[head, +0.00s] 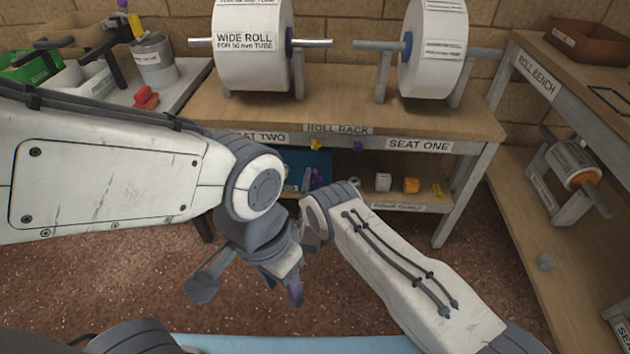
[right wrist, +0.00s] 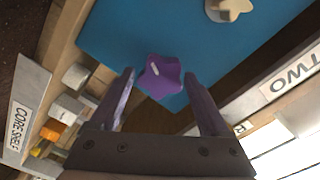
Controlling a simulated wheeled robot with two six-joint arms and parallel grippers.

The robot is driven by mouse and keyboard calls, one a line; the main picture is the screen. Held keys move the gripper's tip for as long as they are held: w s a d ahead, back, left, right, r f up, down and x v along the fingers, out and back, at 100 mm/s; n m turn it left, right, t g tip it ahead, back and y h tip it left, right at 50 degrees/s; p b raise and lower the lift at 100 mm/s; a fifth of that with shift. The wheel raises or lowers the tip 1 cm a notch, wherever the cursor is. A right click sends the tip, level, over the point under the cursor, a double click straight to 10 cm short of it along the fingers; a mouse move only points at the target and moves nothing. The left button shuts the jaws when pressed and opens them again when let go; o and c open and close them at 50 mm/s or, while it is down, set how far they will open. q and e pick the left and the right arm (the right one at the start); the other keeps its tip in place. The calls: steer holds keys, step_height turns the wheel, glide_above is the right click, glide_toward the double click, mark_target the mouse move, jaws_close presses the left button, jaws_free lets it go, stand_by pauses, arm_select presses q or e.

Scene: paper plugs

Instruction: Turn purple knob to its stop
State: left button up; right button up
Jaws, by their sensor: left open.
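The purple knob (right wrist: 161,76) is star-shaped with a pale mark and sits on a blue panel (right wrist: 110,30) in the right wrist view. My right gripper (right wrist: 159,76) is open there, with one finger on each side of the knob. The fingers look apart from it; I cannot tell how deep they reach. In the head view my right arm hides most of this gripper, and a small purple patch in front of the blue panel cannot be clearly told as knob or finger. My left gripper (head: 250,293) is open and empty, above the floor in the foreground.
A cream knob (right wrist: 230,8) sits on the same panel. The roll rack (head: 340,115) carries two large paper rolls above. A bench (head: 535,150) stands at the right.

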mark_target(315, 180)
steer(key=shift+o, duration=0.7)
steer(key=shift+s+a+r+p, duration=0.1)
steer(key=shift+s+r+p, duration=0.05)
steer(key=shift+s+p, duration=0.3)
steer(key=shift+s+a+p, duration=0.1)
steer(key=shift+s+p, duration=0.85)
steer(key=shift+s, duration=0.55)
